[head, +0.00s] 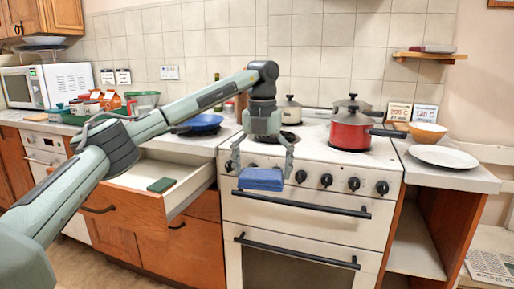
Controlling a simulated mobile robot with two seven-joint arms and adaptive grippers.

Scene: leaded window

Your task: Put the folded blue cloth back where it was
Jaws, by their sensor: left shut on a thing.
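The folded blue cloth (261,180) is in my left gripper (263,168), in front of the stove's upper front, just left of its knobs. The gripper points down and is shut on the cloth, with one finger at each side of it. An open drawer (202,188) stands to the left of the cloth, with a small dark green item (161,185) lying inside it. My right gripper is not in view.
A white stove (298,206) carries a red pot (350,131) and other pots. A white plate (444,156) and an orange bowl (427,131) stand on the right counter. Beneath is an open shelf (415,250). A blue pan (203,122) and a microwave (47,86) are at left.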

